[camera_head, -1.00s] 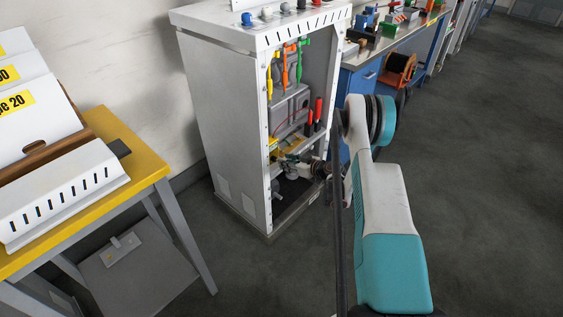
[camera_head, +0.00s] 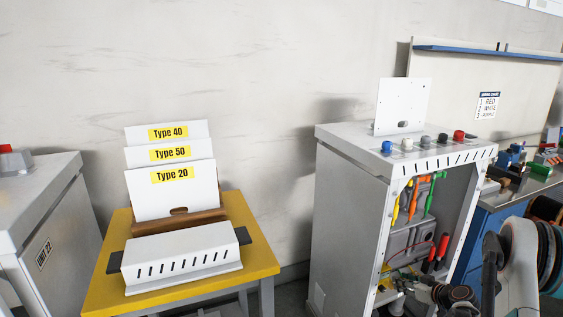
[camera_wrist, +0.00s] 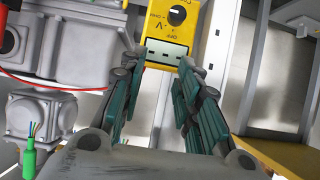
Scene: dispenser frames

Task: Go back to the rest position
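In the head view my arm (camera_head: 515,262) is at the lower right, reaching toward the lower part of the open cabinet (camera_head: 345,215). The fingertips are hard to make out there.
The cabinet holds coloured leads, red-handled tools (camera_head: 437,252) and grey boxes (camera_wrist: 40,115), close around my gripper. A yellow table (camera_head: 253,275) with Type-labelled plates (camera_head: 175,190) stands left. A workbench (camera_head: 515,195) is at right.

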